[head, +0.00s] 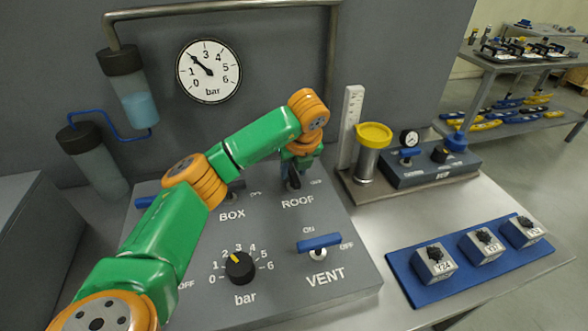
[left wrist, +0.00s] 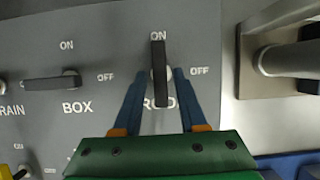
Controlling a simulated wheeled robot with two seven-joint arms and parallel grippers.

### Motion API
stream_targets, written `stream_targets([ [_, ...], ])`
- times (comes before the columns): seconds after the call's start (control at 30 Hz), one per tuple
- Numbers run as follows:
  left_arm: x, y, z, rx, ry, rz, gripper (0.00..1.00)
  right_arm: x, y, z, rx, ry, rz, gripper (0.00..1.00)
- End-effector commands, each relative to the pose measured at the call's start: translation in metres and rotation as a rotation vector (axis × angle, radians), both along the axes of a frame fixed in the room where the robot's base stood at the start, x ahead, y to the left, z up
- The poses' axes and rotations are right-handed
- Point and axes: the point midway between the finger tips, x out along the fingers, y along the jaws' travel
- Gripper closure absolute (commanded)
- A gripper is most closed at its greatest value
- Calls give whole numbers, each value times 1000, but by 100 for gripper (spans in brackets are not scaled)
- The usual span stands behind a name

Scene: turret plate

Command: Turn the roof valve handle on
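The ROOF valve handle (left wrist: 158,62) is a dark bar in the left wrist view. It points straight up, its tip near the ON label, with OFF off to its right. The ROOF label below is partly hidden by my gripper. My left gripper (left wrist: 160,73) has its two blue fingers on either side of the handle's lower end, with small gaps showing. In the head view my left gripper (head: 293,168) is over the ROOF spot of the grey panel (head: 285,285), and it hides most of the handle there. My right gripper is not in view.
The BOX handle (left wrist: 52,83) lies sideways to the left. The blue VENT handle (head: 319,242) and a black bar knob (head: 239,267) sit nearer on the panel. A pressure gauge (head: 209,70) hangs behind. A yellow-topped cylinder (head: 373,150) and a blue tray (head: 420,290) stand at right.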

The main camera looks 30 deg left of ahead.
Motion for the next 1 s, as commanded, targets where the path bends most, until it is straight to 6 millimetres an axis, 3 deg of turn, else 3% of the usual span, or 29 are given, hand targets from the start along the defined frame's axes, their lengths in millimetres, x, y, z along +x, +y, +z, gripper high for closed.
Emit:
stream_targets([
  [0.33, 0, -1, 2, -1, -1, -3, 48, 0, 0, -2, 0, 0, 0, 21],
  [0.57, -11, -15, 45, 0, -6, -3, 48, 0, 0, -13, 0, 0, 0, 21],
  [0.6, -13, -16, 56, 2, -5, -3, 48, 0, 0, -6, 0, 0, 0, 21],
  [0.7, -16, -20, 65, 1, -2, -3, 48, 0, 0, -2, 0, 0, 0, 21],
  [1.0, -17, -21, 65, -1, 1, -1, 48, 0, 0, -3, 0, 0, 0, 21],
])
